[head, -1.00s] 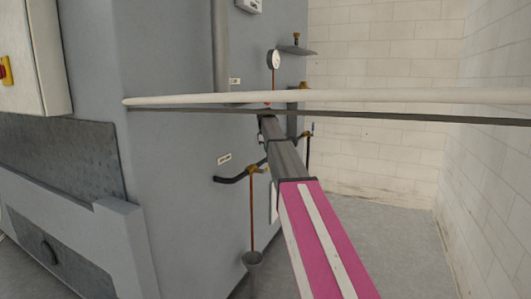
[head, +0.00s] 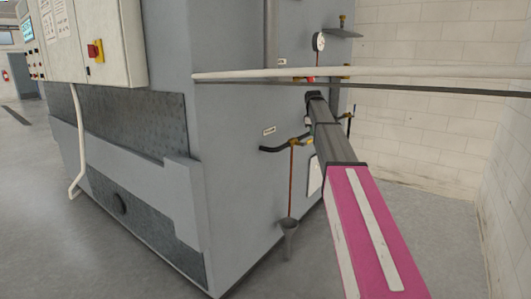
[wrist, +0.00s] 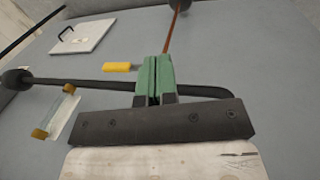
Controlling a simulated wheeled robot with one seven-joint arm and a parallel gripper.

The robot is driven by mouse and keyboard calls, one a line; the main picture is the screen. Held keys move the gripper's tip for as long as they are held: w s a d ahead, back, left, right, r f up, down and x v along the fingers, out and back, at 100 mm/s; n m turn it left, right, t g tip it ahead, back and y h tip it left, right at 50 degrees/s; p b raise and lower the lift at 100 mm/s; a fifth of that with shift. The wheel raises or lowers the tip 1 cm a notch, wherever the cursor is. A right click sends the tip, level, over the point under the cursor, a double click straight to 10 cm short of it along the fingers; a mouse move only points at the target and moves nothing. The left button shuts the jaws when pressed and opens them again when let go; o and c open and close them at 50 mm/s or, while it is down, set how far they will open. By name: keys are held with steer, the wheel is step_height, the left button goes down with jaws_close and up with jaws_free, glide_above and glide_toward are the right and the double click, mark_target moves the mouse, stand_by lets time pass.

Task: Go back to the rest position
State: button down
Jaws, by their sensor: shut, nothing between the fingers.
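My gripper (wrist: 155,76) shows in the wrist view, with its two green fingers pressed together and nothing between them. It faces the grey side wall of the washer (wrist: 225,60). A black hose handle (wrist: 95,85) runs behind the fingers, and a yellow part (wrist: 117,67) lies just left of them. I cannot tell how far apart they are. In the head view my pink and grey arm reaches toward the washer's side (head: 235,180), close to the valves. My fingers are not clearly visible there.
A white horizontal pipe (head: 400,72) crosses above my arm. A control cabinet (head: 95,45) is at left. A brick wall (head: 425,140) stands at right; open floor lies front left.

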steer(key=s+a+f+m+g+y, duration=0.15)
steer(key=s+f+m, duration=0.25)
steer(key=s+f, duration=1.15)
steer(key=s+a+f+m+h, duration=0.1)
steer(key=s+a+f+m, duration=0.15)
steer(key=s+f, duration=1.3)
steer(key=s+f+m, duration=0.2)
steer(key=s+f, duration=0.2)
steer(key=s, duration=0.2)
steer(key=s+a+f+m, duration=0.1)
steer(key=s+f+m, duration=0.1)
steer(key=s+f, duration=0.2)
steer(key=s+y, duration=0.1)
steer(key=s, duration=0.2)
steer(key=shift+f, duration=0.15)
